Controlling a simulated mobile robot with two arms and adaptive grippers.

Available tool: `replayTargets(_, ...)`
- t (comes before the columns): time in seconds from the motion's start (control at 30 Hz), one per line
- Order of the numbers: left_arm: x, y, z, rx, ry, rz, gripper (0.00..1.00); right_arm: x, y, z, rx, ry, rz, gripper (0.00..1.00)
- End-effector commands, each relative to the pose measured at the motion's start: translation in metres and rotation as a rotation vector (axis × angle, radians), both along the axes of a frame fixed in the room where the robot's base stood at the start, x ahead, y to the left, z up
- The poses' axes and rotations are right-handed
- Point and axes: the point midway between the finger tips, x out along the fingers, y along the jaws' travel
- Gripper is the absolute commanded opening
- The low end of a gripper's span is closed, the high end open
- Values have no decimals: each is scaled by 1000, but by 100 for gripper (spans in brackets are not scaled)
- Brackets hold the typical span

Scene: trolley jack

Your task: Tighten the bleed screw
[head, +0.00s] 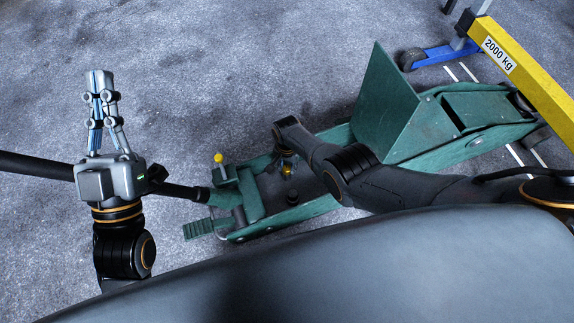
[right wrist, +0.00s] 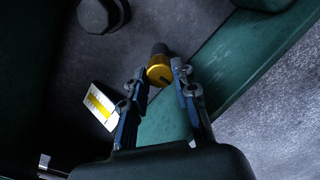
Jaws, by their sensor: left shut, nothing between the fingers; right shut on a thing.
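The green trolley jack (head: 388,112) lies across the middle and right of the head view. The bleed screw, a yellow slotted head (right wrist: 159,71), shows in the right wrist view between the fingertips of my right gripper (right wrist: 160,76), which is shut on it. In the head view my right gripper (head: 286,160) is down over the jack's body, largely hidden by my own arm. A small yellow piece (head: 288,170) shows at its fingertips. My left gripper (head: 101,76) is shut and empty, raised at the left, its fingers pointing up the picture.
The black handle bar (head: 35,165) runs left from the jack, passing behind my left gripper. A yellow knob (head: 218,158) and green pedal (head: 205,228) sit at the jack's near end. A yellow 2000 kg beam (head: 525,72) stands at upper right. Floor at upper left is clear.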

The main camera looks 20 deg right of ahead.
Motion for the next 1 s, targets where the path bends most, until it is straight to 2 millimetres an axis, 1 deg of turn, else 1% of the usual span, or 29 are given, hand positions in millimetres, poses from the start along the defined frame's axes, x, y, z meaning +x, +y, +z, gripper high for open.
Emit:
replayTargets(0.4,0,0,0,0,0,0,0,-2,0,0,0,6,-8,0)
replayTargets(0.43,0,0,0,0,-1,0,0,-2,0,0,0,6,-8,34)
replayTargets(0.47,0,0,0,0,-1,0,0,-2,0,0,0,6,-8,40)
replayTargets(0.5,0,0,1,0,-1,0,0,-2,0,0,0,5,-7,48)
replayTargets(0.53,-1,0,1,-1,-2,0,0,-1,0,0,0,5,-7,51)
replayTargets(0.87,-1,-1,4,-1,-14,-3,0,0,0,1,1,1,-6,51)
replayTargets(1.0,-1,0,3,-1,-10,-2,0,1,0,4,1,0,-6,51)
